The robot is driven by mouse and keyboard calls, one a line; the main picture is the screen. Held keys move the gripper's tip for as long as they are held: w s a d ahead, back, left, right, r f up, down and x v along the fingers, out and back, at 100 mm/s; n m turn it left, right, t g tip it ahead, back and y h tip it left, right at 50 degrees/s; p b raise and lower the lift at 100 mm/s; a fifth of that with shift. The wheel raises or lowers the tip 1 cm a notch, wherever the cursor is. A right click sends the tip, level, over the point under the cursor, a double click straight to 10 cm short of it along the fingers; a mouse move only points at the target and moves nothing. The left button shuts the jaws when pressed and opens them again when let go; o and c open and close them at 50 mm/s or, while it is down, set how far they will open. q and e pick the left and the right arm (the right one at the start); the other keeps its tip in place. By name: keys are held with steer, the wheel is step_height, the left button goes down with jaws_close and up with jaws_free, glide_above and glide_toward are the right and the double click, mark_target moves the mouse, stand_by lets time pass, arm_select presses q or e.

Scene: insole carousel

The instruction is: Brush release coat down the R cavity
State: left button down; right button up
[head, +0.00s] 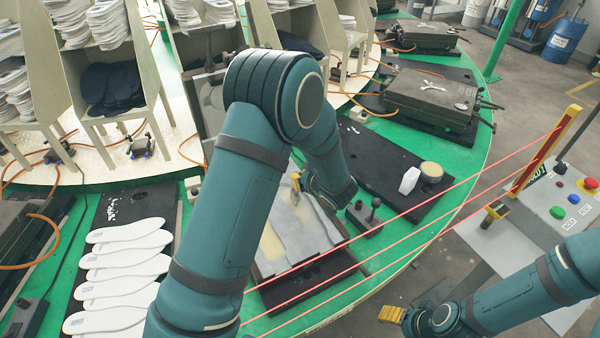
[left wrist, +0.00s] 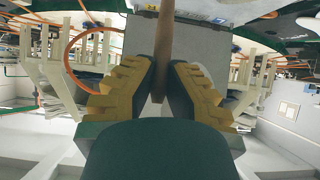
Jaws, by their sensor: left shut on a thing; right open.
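The open mould (head: 323,229) lies on the green carousel under my left arm, with pale grey cavity surfaces and a yellowish patch at its left. I cannot tell which cavity is R. My left gripper (head: 295,190) is over the far part of the mould, partly hidden by my arm. In the left wrist view its yellow pads (left wrist: 160,88) are shut on the brown wooden handle of the brush (left wrist: 164,40). The bristles cannot be made out. My right gripper (head: 391,315) is open and empty at the bottom right, away from the mould.
A white block-like item (head: 409,181) and a round tan-topped pot (head: 431,171) stand on a black plate. A small lever box (head: 364,217) sits beside the mould. Red beams cross its front. White insoles (head: 120,275) lie left. A button panel (head: 568,203) stands right.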

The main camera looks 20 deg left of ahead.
arm_select(q)
steer(key=shift+s+d+p, duration=1.4)
steer(key=shift+s+d, duration=3)
steer(key=shift+d, duration=1.25)
steer(key=shift+w+a+p, duration=0.2)
steer(key=shift+w+a, duration=1.6)
steer(key=shift+a, duration=0.5)
steer(key=shift+w+a+p, duration=0.2)
steer(key=shift+w+a, duration=1.55)
steer(key=shift+a, duration=0.55)
steer(key=shift+w+a+p, duration=0.2)
steer(key=shift+w+a, duration=1.6)
steer(key=shift+a, duration=0.5)
steer(key=shift+w+a, duration=0.85)
steer(key=shift+a, duration=0.25)
